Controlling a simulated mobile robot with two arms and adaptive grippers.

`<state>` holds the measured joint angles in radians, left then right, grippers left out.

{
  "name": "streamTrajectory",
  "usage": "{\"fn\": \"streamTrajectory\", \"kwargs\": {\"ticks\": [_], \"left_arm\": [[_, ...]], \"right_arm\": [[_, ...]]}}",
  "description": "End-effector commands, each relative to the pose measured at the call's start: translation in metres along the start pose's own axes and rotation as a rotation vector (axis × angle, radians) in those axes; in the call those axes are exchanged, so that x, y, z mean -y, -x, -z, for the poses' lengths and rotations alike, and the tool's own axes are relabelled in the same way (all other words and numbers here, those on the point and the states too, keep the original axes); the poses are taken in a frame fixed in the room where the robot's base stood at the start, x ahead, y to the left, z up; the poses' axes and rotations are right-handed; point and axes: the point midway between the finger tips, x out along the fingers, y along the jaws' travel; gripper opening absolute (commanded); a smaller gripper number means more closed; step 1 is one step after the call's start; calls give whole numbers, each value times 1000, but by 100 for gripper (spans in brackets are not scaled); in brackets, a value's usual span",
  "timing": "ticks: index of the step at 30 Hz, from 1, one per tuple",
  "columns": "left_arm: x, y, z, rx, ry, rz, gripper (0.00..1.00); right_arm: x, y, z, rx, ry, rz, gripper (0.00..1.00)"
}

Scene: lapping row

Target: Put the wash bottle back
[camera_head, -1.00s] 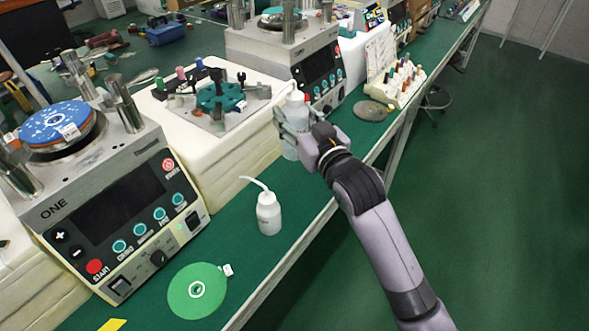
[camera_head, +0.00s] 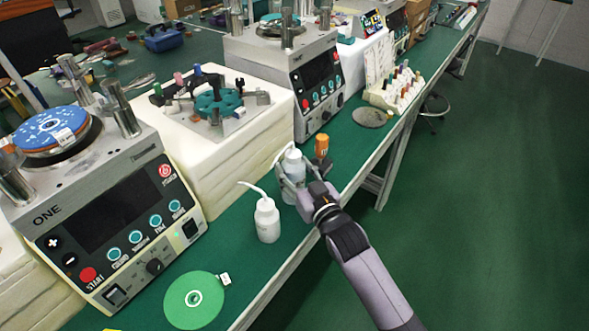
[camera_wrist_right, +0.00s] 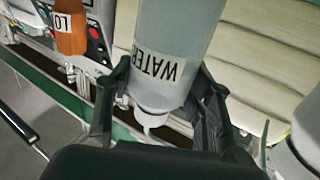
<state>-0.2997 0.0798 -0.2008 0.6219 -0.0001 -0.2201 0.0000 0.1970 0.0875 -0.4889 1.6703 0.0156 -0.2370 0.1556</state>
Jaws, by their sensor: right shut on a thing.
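My right gripper (camera_head: 295,190) is shut around a white wash bottle (camera_head: 293,163). In the right wrist view the same bottle (camera_wrist_right: 178,40) sits between the fingers, with a label reading WATER that appears upside down. In the head view it stands about upright over the green bench; I cannot tell whether its base touches. A second white wash bottle (camera_head: 267,221) with a bent spout stands on the bench, a little left of and nearer than the held one. My left gripper is not in view.
An orange bottle (camera_head: 322,146) stands just behind the held bottle. A lapping machine (camera_head: 100,205) is on the left, with a green disc (camera_head: 180,303) before it. White blocks (camera_head: 240,150) border the bench strip. A grey round plate (camera_head: 369,117) lies farther back.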

Motion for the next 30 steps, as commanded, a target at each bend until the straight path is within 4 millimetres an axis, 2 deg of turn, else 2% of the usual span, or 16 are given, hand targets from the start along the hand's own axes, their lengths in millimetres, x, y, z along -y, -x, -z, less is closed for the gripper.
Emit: {"fn": "streamTrajectory", "kwargs": {"ticks": [5, 6, 15, 25, 30], "left_arm": [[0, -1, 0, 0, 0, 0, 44], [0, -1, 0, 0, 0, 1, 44], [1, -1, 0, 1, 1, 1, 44], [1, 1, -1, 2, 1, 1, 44], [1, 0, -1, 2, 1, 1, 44]], "right_arm": [[0, 0, 0, -3, 0, 0, 9], [0, 0, -2, 0, 0, 0, 48], [0, 0, -2, 1, 0, 0, 68], [0, 0, 2, 0, 0, 0, 68], [0, 22, -1, 2, -1, -1, 68]]}}
